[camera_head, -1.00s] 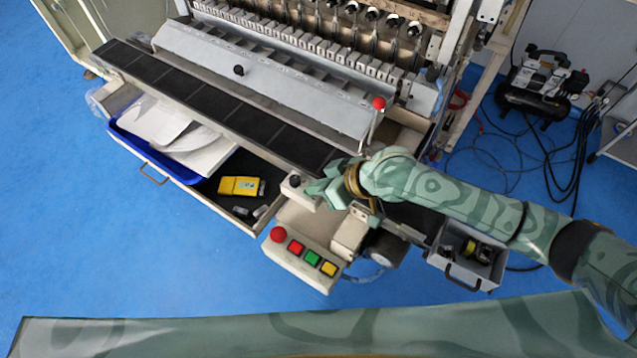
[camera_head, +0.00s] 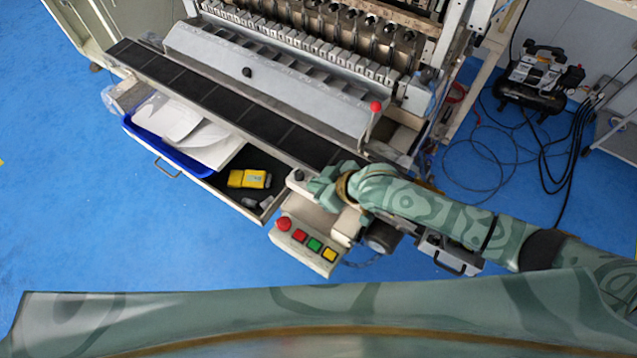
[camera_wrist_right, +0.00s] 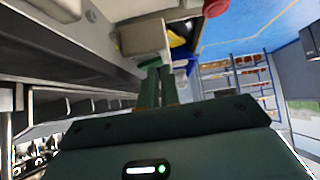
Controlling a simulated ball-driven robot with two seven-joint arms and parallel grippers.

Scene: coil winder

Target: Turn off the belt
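A small beige switch box with a black knob (camera_head: 298,175) sits at the near end of the long black belt (camera_head: 205,95) in the head view. My right gripper (camera_head: 313,187) is just to the right of this box, close to it; whether they touch I cannot tell. In the right wrist view the two green fingers (camera_wrist_right: 158,86) lie together, apparently shut with nothing between them. A beige box (camera_wrist_right: 145,37) stands just ahead of their tips. The knob does not show clearly in the wrist view. My left gripper is out of view.
A beige panel (camera_head: 288,250) with red, green and yellow buttons and a red mushroom button (camera_head: 283,223) stands close below my right gripper. An open drawer (camera_head: 219,191) holds a yellow device (camera_head: 250,179). A red-knobbed lever (camera_head: 376,106) rises behind. Blue floor is clear at left.

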